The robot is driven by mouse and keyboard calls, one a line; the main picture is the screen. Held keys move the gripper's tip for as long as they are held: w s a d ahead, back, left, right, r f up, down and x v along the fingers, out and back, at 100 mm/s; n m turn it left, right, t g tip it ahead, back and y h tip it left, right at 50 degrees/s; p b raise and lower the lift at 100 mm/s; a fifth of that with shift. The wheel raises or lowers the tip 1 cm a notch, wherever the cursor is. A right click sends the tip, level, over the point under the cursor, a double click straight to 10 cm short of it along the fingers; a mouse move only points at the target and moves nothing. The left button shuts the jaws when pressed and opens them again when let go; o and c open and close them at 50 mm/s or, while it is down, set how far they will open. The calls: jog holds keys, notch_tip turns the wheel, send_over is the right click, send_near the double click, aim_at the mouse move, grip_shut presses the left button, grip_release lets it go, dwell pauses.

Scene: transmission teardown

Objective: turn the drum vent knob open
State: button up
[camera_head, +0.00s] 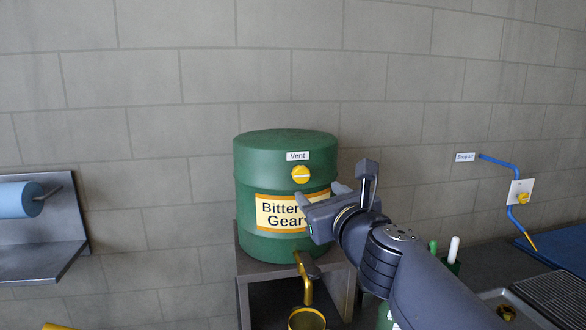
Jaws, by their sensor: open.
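The green drum (257,172) stands upright on a metal stand, with a yellow and black label on its front. The yellow vent knob (300,175) sits high on the drum's front, under a white "Vent" tag (298,156). A pale bar across the knob looks roughly horizontal. My gripper (354,180) is open and empty, at the drum's right side in the picture, lower right of the knob. It appears apart from the knob and covers part of the label; its distance from the drum is hard to tell.
A brass tap (305,275) juts from the drum's lower front above a round yellow-rimmed vessel (307,319). A steel wall shelf with a blue roll (14,199) is at left. At right are a blue air hose (513,212) with a yellow knob and a dark grille (555,293).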

aim_at(303, 176)
jog(key=x, duration=1)
jog(key=shift+w, duration=0.15)
jog(key=shift+c, duration=0.4)
jog(key=c, duration=0.9)
